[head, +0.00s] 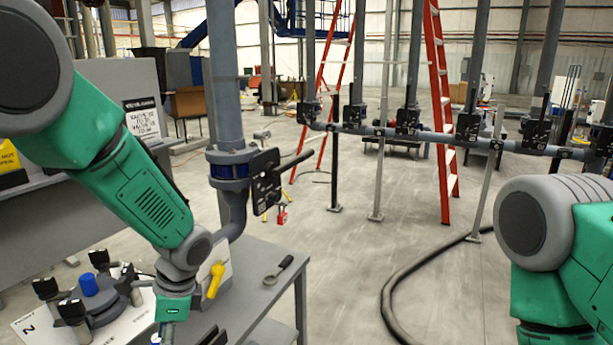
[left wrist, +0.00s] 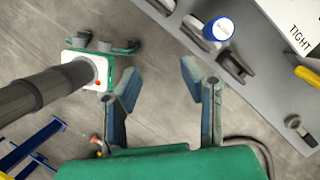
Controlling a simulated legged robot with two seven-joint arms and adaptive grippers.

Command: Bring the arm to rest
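My left arm (head: 150,190) comes in from the left in the head view and bends down over the grey table (head: 258,262). Its wrist (head: 174,303) is low at the bottom edge, and the fingers are not clearly visible there. In the left wrist view my left gripper (left wrist: 160,72) has its two fingers spread, with only bare floor between them. It holds nothing, and the table edge lies to the right of the fingers. My right arm (head: 560,245) shows at the right edge of the head view, bent; its gripper is out of view.
On the table are a round grey lid with black knobs (head: 105,310), a blue cap (head: 89,285), a yellow handle (head: 215,279) and a black-handled ring tool (head: 279,270). A pipe with a black valve lever (head: 267,180) rises behind.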

